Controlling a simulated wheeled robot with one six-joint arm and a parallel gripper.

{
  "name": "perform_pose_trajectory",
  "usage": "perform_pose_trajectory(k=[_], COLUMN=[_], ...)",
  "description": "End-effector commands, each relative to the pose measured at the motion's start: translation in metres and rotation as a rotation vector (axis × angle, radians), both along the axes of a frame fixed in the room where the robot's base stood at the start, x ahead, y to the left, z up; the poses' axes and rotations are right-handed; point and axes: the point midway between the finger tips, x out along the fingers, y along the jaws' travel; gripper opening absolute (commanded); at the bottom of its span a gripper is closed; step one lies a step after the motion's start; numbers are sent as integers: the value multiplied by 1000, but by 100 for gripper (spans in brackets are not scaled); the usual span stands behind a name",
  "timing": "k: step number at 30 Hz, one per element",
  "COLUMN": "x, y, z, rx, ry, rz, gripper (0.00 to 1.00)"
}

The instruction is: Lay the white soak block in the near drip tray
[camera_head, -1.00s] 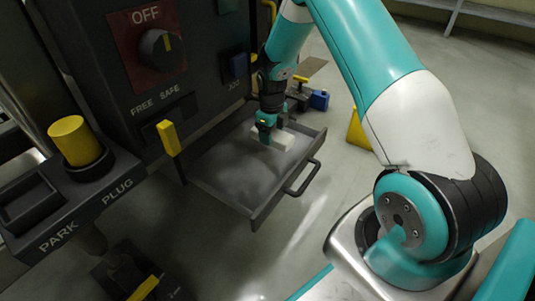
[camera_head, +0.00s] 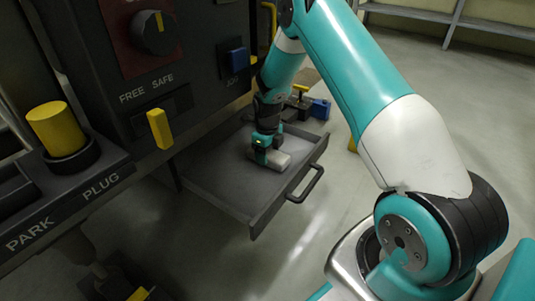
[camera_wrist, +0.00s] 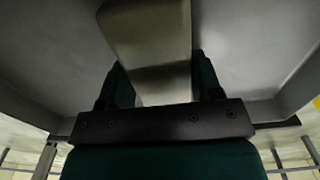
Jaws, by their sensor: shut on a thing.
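The white soak block (camera_head: 277,160) is low inside the grey drip tray (camera_head: 215,190), toward its far right part. My gripper (camera_head: 267,150) is shut on the block from above. In the wrist view the block (camera_wrist: 150,40) runs up between the two dark fingers (camera_wrist: 160,85), with the tray's grey floor (camera_wrist: 60,50) around it. I cannot tell whether the block touches the tray floor. The tray is pulled out from the dark cabinet, its handle (camera_head: 306,184) facing right.
A yellow plug (camera_head: 57,127) stands at left. A blue item (camera_head: 319,108) lies beyond the tray.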

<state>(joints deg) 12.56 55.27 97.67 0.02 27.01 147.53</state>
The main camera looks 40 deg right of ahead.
Motion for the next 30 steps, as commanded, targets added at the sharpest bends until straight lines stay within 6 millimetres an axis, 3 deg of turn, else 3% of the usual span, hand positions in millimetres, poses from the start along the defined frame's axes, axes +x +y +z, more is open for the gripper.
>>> perform_pose_trajectory(k=[1, 2, 5, 15, 30], x=[0, 0, 0, 0, 0], y=[0, 0, 0, 0, 0], z=[-2, -2, -2, 4, 104], rx=[0, 0, 0, 0, 0], ry=[1, 0, 1, 0, -1], rz=[0, 0, 0, 0, 0], gripper=[31, 64, 84, 84, 84])
